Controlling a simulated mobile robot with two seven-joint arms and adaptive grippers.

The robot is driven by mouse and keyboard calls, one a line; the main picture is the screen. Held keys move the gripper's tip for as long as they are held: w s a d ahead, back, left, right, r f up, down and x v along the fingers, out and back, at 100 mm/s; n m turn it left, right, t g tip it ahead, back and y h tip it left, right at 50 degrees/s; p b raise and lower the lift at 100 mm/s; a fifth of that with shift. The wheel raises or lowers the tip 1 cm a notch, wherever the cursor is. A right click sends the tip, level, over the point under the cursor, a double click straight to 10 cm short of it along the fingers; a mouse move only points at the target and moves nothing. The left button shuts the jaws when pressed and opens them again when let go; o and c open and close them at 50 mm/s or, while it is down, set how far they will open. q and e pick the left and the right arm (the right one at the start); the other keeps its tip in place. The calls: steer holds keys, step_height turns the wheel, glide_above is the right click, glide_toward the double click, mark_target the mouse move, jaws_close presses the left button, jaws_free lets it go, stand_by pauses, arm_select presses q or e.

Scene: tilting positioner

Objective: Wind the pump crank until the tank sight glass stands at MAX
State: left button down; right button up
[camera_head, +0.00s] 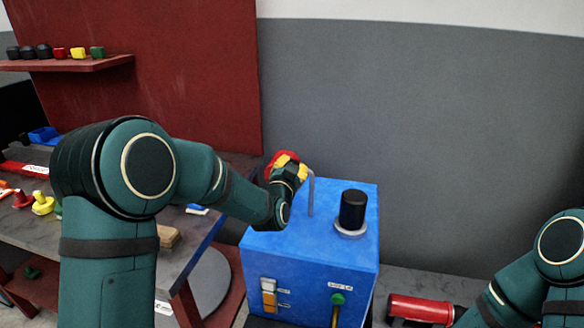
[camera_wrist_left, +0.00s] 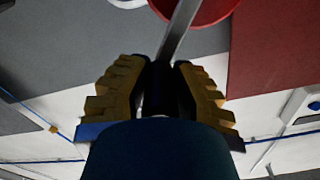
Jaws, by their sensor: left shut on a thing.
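The blue pump unit (camera_head: 300,255) stands right of my left arm in the head view. A thin grey bent rod (camera_head: 311,195), seemingly the crank, rises from its top. My left gripper (camera_head: 287,167) is at the rod's upper end, shut on the crank handle. In the left wrist view the yellow-padded fingers (camera_wrist_left: 159,90) close around a dark grip, with a metal bar (camera_wrist_left: 178,30) running up from it. On the unit's front a green-capped upright tube (camera_head: 336,312) with yellow in it may be the sight glass; its level and label are unreadable. My right gripper is out of view.
A black cap (camera_head: 352,208) stands on the unit's top, right of the rod. Orange and white blocks (camera_head: 268,292) are on its front. A red cylinder (camera_head: 420,308) lies near my right arm. A cluttered workbench (camera_head: 185,258) is at left, beneath a red wall panel (camera_head: 190,80).

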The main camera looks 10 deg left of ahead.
arm_select(q)
steer(key=c, duration=0.7)
jaws_free()
steer(key=shift+a, duration=0.1)
steer(key=shift+c, duration=0.2)
steer(key=s, duration=1.2)
steer(key=shift+a, duration=0.2)
